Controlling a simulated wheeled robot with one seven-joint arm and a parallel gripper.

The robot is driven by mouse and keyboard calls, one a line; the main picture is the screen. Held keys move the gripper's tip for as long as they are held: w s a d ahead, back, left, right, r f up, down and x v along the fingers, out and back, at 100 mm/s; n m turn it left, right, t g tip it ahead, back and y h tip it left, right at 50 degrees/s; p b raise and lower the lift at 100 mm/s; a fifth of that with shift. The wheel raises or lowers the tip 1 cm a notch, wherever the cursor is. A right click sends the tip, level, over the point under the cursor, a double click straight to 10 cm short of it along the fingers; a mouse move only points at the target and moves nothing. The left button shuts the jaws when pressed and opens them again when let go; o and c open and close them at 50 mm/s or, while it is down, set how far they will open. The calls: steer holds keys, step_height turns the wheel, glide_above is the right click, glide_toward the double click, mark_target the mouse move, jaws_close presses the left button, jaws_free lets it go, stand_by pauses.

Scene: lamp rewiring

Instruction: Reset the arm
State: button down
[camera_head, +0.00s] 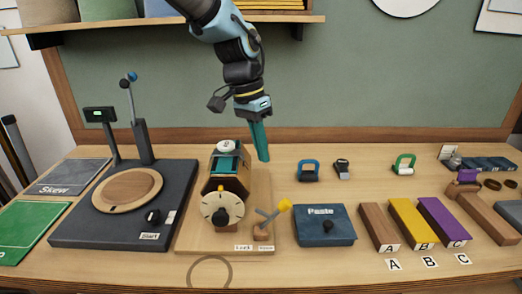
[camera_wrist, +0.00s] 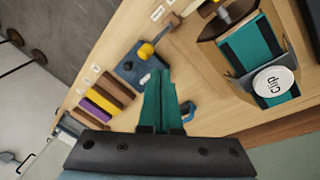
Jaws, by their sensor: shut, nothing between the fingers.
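My gripper (camera_head: 263,158) hangs over the back middle of the wooden table (camera_head: 285,258), its teal fingers pointing down. The fingers are closed together with nothing between them. In the wrist view the gripper (camera_wrist: 160,80) also shows as teal fingers pressed together. The gripper is right of and behind the wooden device with a dial (camera_head: 222,209), and apart from it. A round white part marked "Clip" (camera_wrist: 273,82) sits on that device.
A dark blue "Paste" box (camera_head: 323,228), blue clip (camera_head: 308,169), green clip (camera_head: 404,163), and brown (camera_head: 378,226), yellow (camera_head: 410,222) and purple (camera_head: 442,219) blocks lie to the right. A black stand with a wooden disc (camera_head: 127,190) is left. A shelf (camera_head: 150,27) hangs above.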

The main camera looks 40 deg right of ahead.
stand_by(0.3)
steer(key=w+a+f+n+t+b, duration=0.1)
steer(key=w+a+f+n+b, duration=0.2)
steer(key=w+a, duration=0.6)
steer(key=w+a+f+n+t, duration=0.1)
steer(key=w+a+f+n, duration=0.3)
steer(key=a, duration=0.8)
steer(key=s+a+f+n+t+y+b, duration=0.1)
steer(key=a+n, duration=0.8)
steer(key=a, duration=1.2)
steer(key=shift+f+n+t+b, duration=0.4)
steer(key=shift+f+b, duration=0.35)
steer(key=c, duration=1.6)
jaws_free()
